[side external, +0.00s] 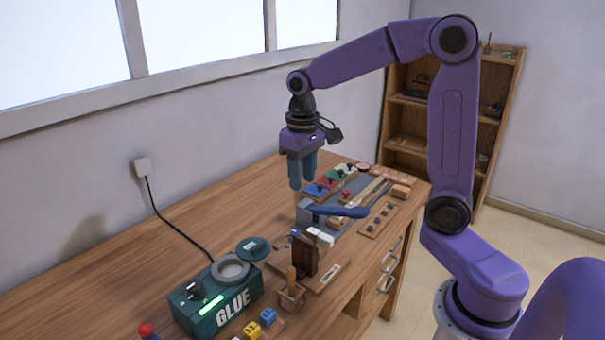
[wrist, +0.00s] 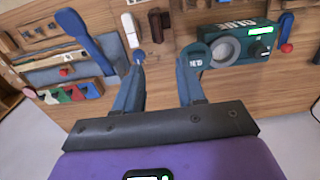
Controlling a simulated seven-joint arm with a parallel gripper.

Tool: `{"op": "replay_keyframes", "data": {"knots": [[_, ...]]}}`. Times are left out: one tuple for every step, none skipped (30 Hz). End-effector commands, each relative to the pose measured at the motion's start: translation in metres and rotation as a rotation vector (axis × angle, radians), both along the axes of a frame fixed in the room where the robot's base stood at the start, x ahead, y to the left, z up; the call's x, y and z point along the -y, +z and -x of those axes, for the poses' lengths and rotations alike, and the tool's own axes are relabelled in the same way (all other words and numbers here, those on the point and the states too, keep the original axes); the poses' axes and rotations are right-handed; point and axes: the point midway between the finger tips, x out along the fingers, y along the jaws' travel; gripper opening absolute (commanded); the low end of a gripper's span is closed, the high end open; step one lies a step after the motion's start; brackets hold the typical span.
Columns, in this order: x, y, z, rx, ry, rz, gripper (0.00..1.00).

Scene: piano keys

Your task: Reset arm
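My gripper (side external: 303,185) hangs with its two blue fingers pointing down above the wooden workbench (side external: 205,215). In the wrist view my gripper (wrist: 165,68) has its fingers spread apart with nothing between them. The arm is bent, with its elbow high at the right in the side view. The row of coloured keys (side external: 335,179), including blue, red, green and white ones, lies beyond and below the gripper. These keys also show at the left in the wrist view (wrist: 72,93).
A green glue box (side external: 215,298) with a round ring stands at the bench front. A blue-handled lever (side external: 340,211) rises near the gripper. A dark wooden block (side external: 304,256) and several small items crowd the right side.

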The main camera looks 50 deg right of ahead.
Motion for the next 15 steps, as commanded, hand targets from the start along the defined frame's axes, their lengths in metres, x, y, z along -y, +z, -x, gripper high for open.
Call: {"op": "replay_keyframes", "data": {"knots": [[0.0,0.0,0.0,0.0,0.0,0.0,0.39],[0.0,0.0,0.0,0.0,0.0,0.0,0.39],[0.0,0.0,0.0,0.0,0.0,0.0,0.39],[0.0,0.0,0.0,0.0,0.001,0.0,0.39],[-0.001,0.0,0.001,0.0,0.004,0.0,0.39],[-0.002,-0.001,0.002,0.0,0.012,0.0,0.39],[-0.004,-0.001,0.004,0.001,0.023,0.0,0.39],[-0.006,-0.001,0.007,0.001,0.036,0.0,0.39],[-0.011,-0.002,0.011,0.002,0.061,-0.001,0.39],[-0.015,-0.002,0.016,0.002,0.084,-0.001,0.39],[-0.019,-0.003,0.021,0.003,0.112,-0.001,0.39],[-0.025,-0.004,0.03,0.004,0.152,-0.001,0.39],[-0.03,-0.005,0.036,0.004,0.184,-0.001,0.39],[-0.035,-0.005,0.044,0.006,0.219,-0.002,0.39],[-0.041,-0.007,0.054,0.007,0.266,-0.003,0.39]]}}
